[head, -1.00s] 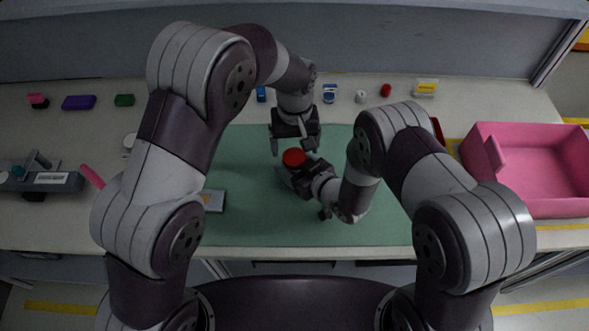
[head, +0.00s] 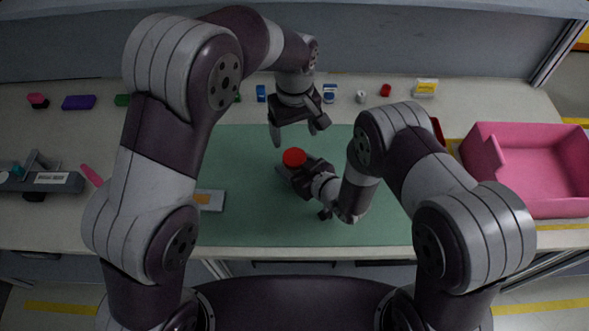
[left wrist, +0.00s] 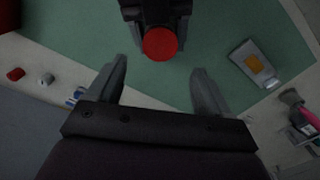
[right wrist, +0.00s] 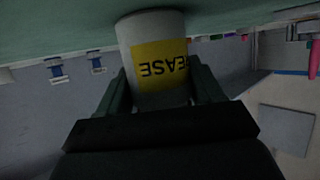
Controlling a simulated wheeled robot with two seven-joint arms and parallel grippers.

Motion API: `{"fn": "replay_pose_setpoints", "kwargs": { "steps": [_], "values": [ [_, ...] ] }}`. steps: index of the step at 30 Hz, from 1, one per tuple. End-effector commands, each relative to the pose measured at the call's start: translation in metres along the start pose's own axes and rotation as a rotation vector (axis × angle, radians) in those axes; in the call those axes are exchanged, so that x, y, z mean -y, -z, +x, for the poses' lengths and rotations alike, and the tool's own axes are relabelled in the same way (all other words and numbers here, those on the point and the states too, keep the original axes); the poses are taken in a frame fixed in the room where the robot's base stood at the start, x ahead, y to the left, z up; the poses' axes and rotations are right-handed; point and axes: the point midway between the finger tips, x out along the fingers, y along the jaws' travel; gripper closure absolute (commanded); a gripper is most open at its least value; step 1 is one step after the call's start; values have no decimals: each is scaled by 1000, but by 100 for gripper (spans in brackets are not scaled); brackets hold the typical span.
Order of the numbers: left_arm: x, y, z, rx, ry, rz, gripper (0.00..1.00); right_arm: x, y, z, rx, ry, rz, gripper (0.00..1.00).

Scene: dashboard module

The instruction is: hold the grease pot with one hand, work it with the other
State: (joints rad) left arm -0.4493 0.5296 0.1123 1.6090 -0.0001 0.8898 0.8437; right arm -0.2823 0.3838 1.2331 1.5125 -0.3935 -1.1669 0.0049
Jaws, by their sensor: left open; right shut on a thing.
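The grease pot shows a red lid (head: 294,157) in the head view, over the green mat (head: 240,222). In the right wrist view the pot (right wrist: 158,50) is a white cylinder with a yellow label reading "EASE" upside down. My right gripper (right wrist: 160,88) is shut on its body; in the head view this gripper (head: 302,178) is beside the lid. My left gripper (head: 296,140) is open and empty, behind and above the lid. In the left wrist view the red lid (left wrist: 160,44) lies beyond the open fingers of this gripper (left wrist: 158,78), apart from them.
A pink bin (head: 540,205) stands at the right. A grey tube with an orange mark (head: 210,200) lies on the mat's left part. Several small blocks and bottles line the back edge. A grey device (head: 40,181) sits at far left.

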Motion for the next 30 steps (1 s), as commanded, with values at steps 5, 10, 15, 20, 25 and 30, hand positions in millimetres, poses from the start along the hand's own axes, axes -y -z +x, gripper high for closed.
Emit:
{"fn": "replay_pose_setpoints", "kwargs": {
  "steps": [5,10,15,20,25,30],
  "values": [
    [1,-1,21,3,3,1,20,0,0,0,0,0,0,100],
    [1,-1,50,3,4,1,20,0,0,0,0,0,0,100],
    [0,0,71,2,2,1,20,0,0,0,0,0,0,100],
    [0,0,79,1,1,2,20,0,0,0,0,0,0,100],
    [0,0,79,0,1,2,20,0,0,0,0,0,0,100],
    [0,0,79,0,1,2,50,0,0,0,0,0,0,100]
  ]
}}
